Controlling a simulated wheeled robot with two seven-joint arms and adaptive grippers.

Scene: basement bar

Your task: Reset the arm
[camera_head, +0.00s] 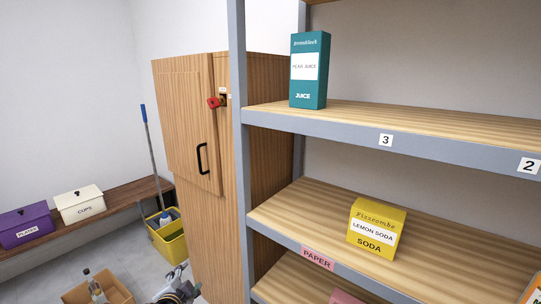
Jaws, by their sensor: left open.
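My left gripper (178,274) shows at the bottom of the head view, left of the shelf unit and in front of the wooden cabinet. It is open, and I see nothing between its fingers. The lower part of my left arm is cut off by the picture's edge. My right gripper is not in view.
A grey-framed shelf unit (330,129) holds a teal pear juice carton (309,88) and a yellow lemon soda box (376,243). A wooden cabinet (185,125) stands left of it. A yellow bucket (172,243), a cardboard box (120,292) and a bench (125,197) lie farther left.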

